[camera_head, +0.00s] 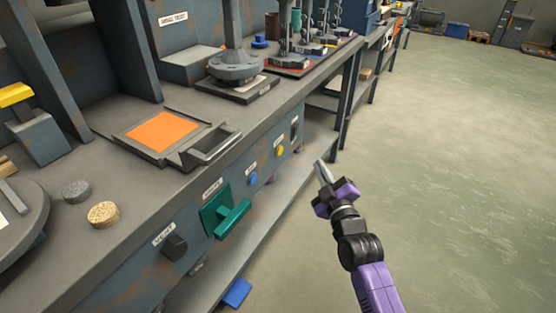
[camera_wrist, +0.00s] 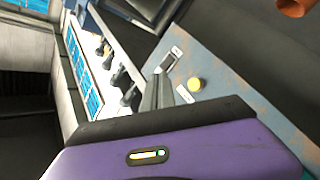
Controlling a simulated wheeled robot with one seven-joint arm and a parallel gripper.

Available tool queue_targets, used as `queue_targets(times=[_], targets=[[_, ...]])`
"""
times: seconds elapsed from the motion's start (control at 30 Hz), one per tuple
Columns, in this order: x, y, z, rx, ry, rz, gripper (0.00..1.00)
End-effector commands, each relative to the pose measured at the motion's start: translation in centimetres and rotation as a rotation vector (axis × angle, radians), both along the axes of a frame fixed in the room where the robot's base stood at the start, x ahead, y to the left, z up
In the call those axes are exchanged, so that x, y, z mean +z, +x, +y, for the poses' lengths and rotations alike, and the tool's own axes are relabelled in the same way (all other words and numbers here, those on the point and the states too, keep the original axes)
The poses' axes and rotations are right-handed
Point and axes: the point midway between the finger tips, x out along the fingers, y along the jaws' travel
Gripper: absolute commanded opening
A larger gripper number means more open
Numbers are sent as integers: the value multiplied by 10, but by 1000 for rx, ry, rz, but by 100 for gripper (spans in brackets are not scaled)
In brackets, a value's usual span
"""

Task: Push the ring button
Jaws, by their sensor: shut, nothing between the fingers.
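The front panel of the bench carries a yellow round button (camera_head: 280,151) and a blue round button (camera_head: 253,180), each with a small label too small to read. I cannot tell by label which one is the ring button. The yellow button also shows in the wrist view (camera_wrist: 196,84), beside a pale label. My gripper (camera_head: 321,166) is shut and empty, to the right of the panel over the aisle side. In the wrist view its fingertips (camera_wrist: 162,84) appear left of the yellow button, with no contact visible.
A dark switch (camera_head: 295,130) sits right of the yellow button. A green handle (camera_head: 232,218) and a black knob (camera_head: 174,246) stick out from the panel further left. A lower shelf (camera_head: 310,150) runs below. The floor (camera_head: 460,150) on the right is clear.

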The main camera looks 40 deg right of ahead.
Motion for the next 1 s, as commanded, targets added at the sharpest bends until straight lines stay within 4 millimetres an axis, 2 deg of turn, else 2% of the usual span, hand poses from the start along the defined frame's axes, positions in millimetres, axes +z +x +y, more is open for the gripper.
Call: queue_targets(times=[0.57, 1.0], targets=[[3, 4, 2, 0, -20, 13, 0], [6, 33, 12, 1, -20, 13, 0]])
